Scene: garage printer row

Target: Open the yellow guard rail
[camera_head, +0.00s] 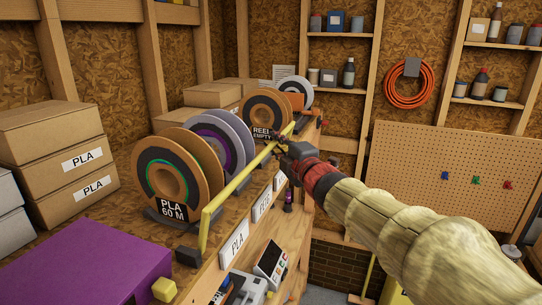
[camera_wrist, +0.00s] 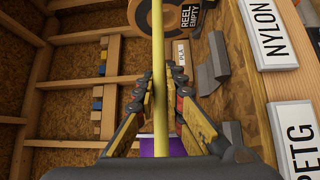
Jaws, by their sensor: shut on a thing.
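The yellow guard rail (camera_head: 240,180) is a long thin bar along the front edge of the shelf, in front of the filament spools. Its near end bends down to a dark mount at the shelf's front left. In the wrist view the rail (camera_wrist: 158,45) runs lengthwise through the middle of the picture and passes between my fingers. My gripper (camera_head: 279,143) is at the rail's far half, its fingers closed around the bar. In the wrist view my gripper (camera_wrist: 163,85) has one finger on each side of the rail. The exact contact is partly hidden.
Spools stand behind the rail, including one marked PLA 60 M (camera_head: 170,180) and one marked REEL EMPTY (camera_head: 262,115). A purple box (camera_head: 95,265) fills the front left. A pegboard (camera_head: 450,170) stands on the right. Label plates line the shelf front below the rail.

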